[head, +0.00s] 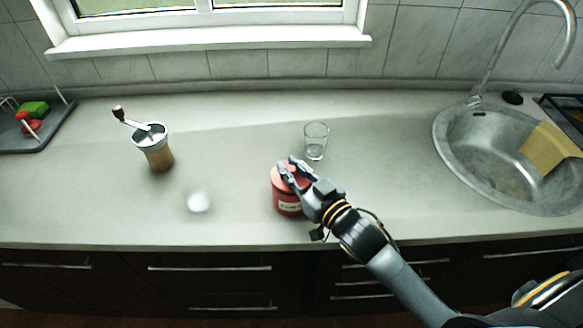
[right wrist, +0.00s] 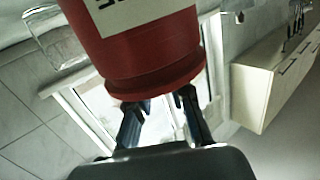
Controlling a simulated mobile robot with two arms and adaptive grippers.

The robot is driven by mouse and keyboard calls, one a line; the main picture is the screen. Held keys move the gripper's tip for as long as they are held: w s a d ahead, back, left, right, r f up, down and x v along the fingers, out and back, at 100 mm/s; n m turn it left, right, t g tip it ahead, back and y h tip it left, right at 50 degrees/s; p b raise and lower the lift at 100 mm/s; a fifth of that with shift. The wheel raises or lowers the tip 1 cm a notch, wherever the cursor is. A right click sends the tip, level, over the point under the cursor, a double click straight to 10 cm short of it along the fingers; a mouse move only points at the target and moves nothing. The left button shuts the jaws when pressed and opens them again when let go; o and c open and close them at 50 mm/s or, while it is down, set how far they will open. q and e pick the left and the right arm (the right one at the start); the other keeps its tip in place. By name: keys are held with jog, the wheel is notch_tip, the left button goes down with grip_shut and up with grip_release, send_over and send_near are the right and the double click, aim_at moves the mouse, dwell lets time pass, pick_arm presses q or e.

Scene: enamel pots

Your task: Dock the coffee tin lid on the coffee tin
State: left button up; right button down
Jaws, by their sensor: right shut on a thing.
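The red coffee tin (head: 288,206), with a pale label, stands upright on the counter near its front edge. The red coffee tin lid (head: 277,181) is at the top of the tin, partly covered by my fingers. My right gripper (head: 288,169) is shut on the lid from above. In the right wrist view, the tin (right wrist: 145,40) appears upside down, with the wider lid (right wrist: 162,81) against it and no clear gap showing. The exact grip point is hidden behind the lid's edge. My left gripper is not in view.
A clear glass (head: 316,141) stands just behind and right of the tin. A coffee grinder (head: 157,153) and a small white round object (head: 198,202) are to the left. The sink (head: 490,160) is at the right, a grey tray (head: 40,135) at the far left.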

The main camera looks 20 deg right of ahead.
aim_at(299, 183)
jog(key=shift+f+b, duration=0.35)
jog(key=shift+f, duration=0.3)
jog(key=c, duration=1.5)
grip_release()
jog(key=shift+s, duration=0.1)
jog(key=shift+p+v, duration=0.45)
jog(key=shift+v, duration=0.9)
jog(key=p+v, duration=0.1)
jog(key=v, duration=0.7)
jog(key=shift+p, duration=0.4)
jog(key=shift+r, duration=0.1)
